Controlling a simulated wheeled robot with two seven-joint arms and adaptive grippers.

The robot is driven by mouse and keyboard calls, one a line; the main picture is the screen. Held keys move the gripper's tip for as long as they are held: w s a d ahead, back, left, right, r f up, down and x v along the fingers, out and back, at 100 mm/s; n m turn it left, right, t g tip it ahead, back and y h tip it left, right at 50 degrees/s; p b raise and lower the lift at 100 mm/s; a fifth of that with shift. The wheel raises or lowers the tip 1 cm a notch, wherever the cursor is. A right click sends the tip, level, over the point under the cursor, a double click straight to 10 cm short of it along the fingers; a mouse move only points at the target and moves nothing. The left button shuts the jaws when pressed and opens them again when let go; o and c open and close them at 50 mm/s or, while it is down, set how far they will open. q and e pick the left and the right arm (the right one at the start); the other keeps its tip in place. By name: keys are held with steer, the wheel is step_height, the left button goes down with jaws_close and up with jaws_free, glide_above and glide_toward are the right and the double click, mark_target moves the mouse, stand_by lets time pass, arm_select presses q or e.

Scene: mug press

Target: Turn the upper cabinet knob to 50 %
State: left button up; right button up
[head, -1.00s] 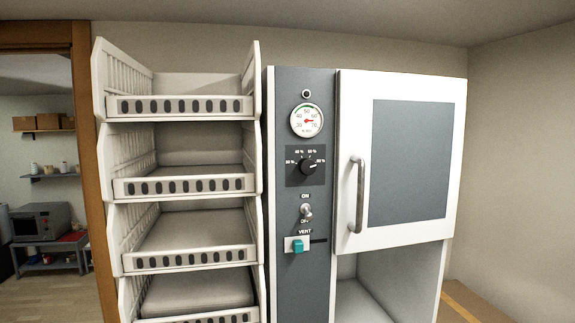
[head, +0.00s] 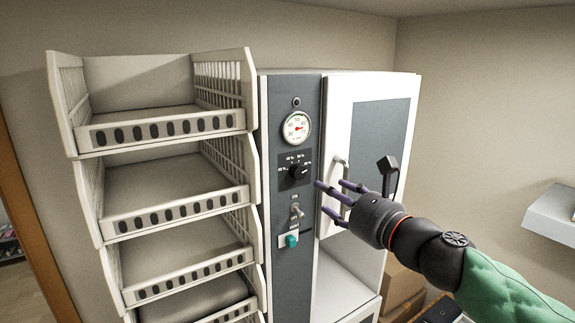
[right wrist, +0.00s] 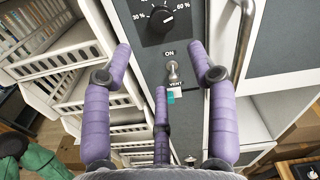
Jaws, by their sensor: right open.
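The upper cabinet knob (head: 296,172) is a black dial on the dark panel, below a round gauge (head: 296,128). It also shows at the top of the right wrist view (right wrist: 157,24). Printed percent marks surround it, with 30 % at left and 60 % at right. Its white pointer line leans right, towards the 60 % mark. My right gripper (head: 331,195), with purple fingers, is open and empty, to the right of and below the knob. In the right wrist view its fingers (right wrist: 160,58) are spread below the knob, apart from it. My left gripper is not in view.
White stacked baskets (head: 160,128) stand at left.

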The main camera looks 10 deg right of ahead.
mark_target(301, 173)
steer(key=x, duration=1)
steer(key=shift+w+r, duration=0.3)
steer(key=shift+w, duration=0.05)
steer(key=shift+d, duration=0.15)
steer(key=c, duration=1.1)
